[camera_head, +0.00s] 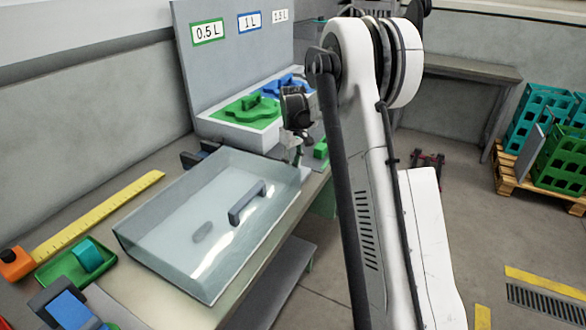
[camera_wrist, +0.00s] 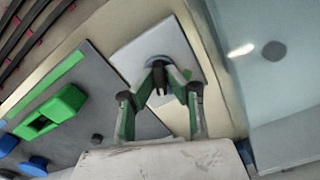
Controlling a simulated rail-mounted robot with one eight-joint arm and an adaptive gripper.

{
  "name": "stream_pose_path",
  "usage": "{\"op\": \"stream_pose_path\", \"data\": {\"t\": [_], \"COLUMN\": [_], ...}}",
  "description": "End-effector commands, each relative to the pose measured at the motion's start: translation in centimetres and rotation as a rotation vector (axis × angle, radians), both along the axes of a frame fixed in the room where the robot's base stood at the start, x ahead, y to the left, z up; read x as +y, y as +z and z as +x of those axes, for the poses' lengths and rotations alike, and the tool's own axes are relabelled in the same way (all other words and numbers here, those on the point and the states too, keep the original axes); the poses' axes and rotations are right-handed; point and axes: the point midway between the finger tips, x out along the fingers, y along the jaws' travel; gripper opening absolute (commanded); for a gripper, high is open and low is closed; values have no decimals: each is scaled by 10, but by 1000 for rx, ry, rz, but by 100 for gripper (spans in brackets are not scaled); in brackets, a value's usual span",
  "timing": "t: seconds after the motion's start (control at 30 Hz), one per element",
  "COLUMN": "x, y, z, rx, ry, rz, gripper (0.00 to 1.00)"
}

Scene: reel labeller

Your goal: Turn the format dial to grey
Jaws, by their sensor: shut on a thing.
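In the wrist view a dark round dial (camera_wrist: 158,62) with a small dark grip sits on a pale square plate (camera_wrist: 190,48). My gripper (camera_wrist: 163,84) has its two green-sided fingers closed together at the dial and is shut on it. The fingers cover part of the dial, and no colour mark on it can be made out. In the head view my gripper (camera_head: 294,152) points down at the right edge of the bench, just beyond the clear cover. The dial is hidden there.
A clear cover (camera_head: 165,215) with a grey handle (camera_head: 247,203) lies close to my gripper. Green (camera_head: 247,112) and blue (camera_head: 286,84) format parts stand behind, under volume labels. A green tray (camera_head: 62,272) holds a teal piece. A yellow strip (camera_head: 98,215) lies at left.

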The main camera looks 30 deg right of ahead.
Motion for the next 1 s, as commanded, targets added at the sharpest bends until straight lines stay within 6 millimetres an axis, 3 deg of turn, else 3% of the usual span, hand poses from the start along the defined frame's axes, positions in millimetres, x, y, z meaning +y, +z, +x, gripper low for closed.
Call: {"op": "stream_pose_path", "data": {"t": [0.5,1.0], "x": [0,0], "y": [0,1], "z": [0,0], "rx": [-1,-1], "ry": [-349,-421], "rz": [0,0], "gripper": [0,0]}}
